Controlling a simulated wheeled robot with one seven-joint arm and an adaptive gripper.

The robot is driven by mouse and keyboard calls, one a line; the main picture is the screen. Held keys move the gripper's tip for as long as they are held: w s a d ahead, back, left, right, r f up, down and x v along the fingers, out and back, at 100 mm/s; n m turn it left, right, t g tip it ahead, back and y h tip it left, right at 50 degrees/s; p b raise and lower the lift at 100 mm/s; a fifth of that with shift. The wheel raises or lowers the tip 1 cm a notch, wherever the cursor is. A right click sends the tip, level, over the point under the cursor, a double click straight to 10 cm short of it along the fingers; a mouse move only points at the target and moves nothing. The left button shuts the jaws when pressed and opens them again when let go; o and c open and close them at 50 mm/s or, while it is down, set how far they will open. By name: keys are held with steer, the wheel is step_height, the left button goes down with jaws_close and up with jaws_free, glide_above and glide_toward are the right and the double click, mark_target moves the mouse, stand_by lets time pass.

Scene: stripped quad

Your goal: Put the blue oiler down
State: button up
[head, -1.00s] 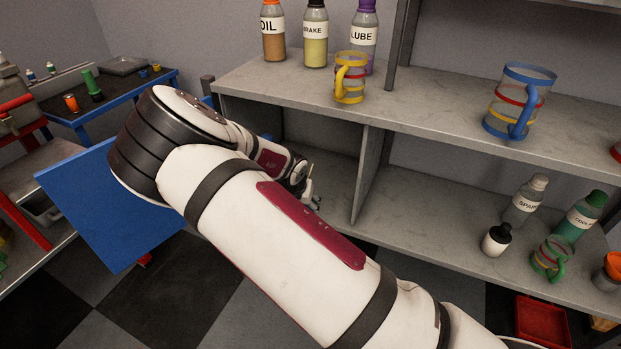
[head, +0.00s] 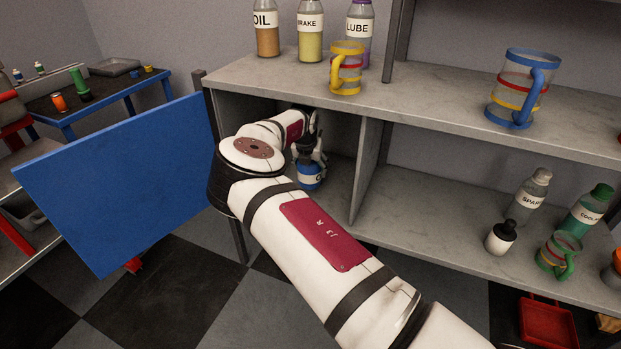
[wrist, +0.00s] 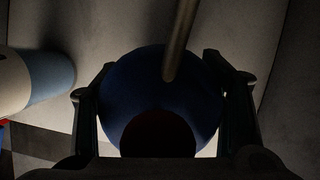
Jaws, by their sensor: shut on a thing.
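The blue oiler (head: 309,178) is a small blue can with a white label, seen in the head view inside the lower left cubby of the shelf unit. My gripper (head: 312,160) is shut on it from above and behind. In the wrist view the oiler (wrist: 150,85) fills the space between the two dark fingers (wrist: 160,105), and its thin spout runs up from it. The oiler looks upright and low over the cubby floor (head: 333,205); I cannot tell whether its base touches.
A blue door panel (head: 120,180) stands open left of the cubby. A grey divider (head: 366,165) bounds it on the right. Bottles and a yellow-handled mug (head: 346,70) stand on the shelf above. A white-bodied bottle (head: 499,238) and others stand on the lower right shelf.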

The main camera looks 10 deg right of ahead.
steer(key=shift+w+d+f+b, duration=0.1)
steer(key=shift+f+b, duration=0.8)
steer(key=shift+f, duration=0.85)
steer(key=o, duration=1.5)
steer(key=shift+r, duration=0.3)
steer(key=s+r+p, duration=0.1)
steer(key=s+a+r, duration=0.1)
steer(key=shift+s+a+r+p, duration=0.1)
steer(key=shift+a+r+p, duration=0.05)
steer(key=shift+r+p, duration=0.2)
steer(key=s+a, duration=0.1)
steer(key=s, duration=0.2)
steer(key=s+a+p, duration=0.1)
steer(key=s+a, duration=0.1)
steer(key=s, duration=0.1)
steer(key=s+a+p, duration=0.1)
steer(key=s, duration=0.2)
steer(key=shift+s+a+f, duration=0.2)
steer(key=shift+s+a, duration=0.05)
steer(key=shift+s, duration=0.1)
